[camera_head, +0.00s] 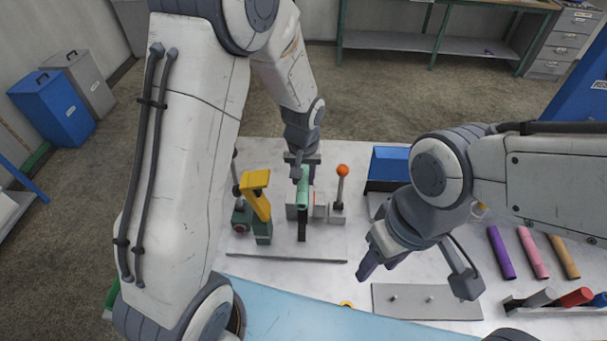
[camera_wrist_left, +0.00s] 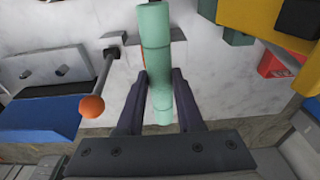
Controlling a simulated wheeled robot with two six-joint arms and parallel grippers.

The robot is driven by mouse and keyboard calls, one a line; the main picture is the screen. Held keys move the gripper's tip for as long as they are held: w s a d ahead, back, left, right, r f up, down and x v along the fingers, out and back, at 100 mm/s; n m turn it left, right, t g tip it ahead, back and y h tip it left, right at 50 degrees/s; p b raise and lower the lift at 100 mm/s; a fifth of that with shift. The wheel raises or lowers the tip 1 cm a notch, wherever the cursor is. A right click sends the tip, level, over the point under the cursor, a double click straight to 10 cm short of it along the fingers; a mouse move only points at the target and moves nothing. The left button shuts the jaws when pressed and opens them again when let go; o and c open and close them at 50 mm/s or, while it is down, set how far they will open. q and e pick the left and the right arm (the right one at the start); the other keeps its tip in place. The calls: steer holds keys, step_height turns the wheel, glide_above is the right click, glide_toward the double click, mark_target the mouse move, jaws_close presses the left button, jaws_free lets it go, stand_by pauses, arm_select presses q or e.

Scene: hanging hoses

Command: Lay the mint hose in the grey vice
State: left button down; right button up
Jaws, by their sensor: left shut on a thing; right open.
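The mint hose (camera_head: 303,186) is held in my left gripper (camera_head: 301,172), whose fingers close on it from both sides. A lever with an orange ball (camera_head: 342,171) rises beside the vice. My right gripper (camera_head: 416,274) is open and empty, to the right of the vice.
A yellow-and-green clamp (camera_head: 256,200) stands left of the vice. A blue bin (camera_head: 388,164) is behind right. Purple (camera_head: 501,252), pink (camera_head: 532,252) and orange-brown (camera_head: 563,256) hoses lie at the right. A grey plate with pegs (camera_head: 425,302) lies in front.

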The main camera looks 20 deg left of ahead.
mark_target(303, 181)
arm_select(q)
steer(key=shift+f+b, duration=1.1)
steer(key=shift+f, duration=0.7)
steer(key=shift+f+b, duration=1.4)
steer(key=shift+f, duration=0.45)
steer(key=shift+c, duration=2.3)
jaws_free()
steer(key=shift+r, duration=0.15)
steer(key=r, duration=0.3)
steer(key=s+r, duration=0.1)
steer(key=r, duration=0.2)
steer(key=r+b, duration=0.1)
steer(key=r, duration=0.3)
steer(key=shift+s+d+r, duration=0.1)
steer(key=shift+s+d, duration=0.05)
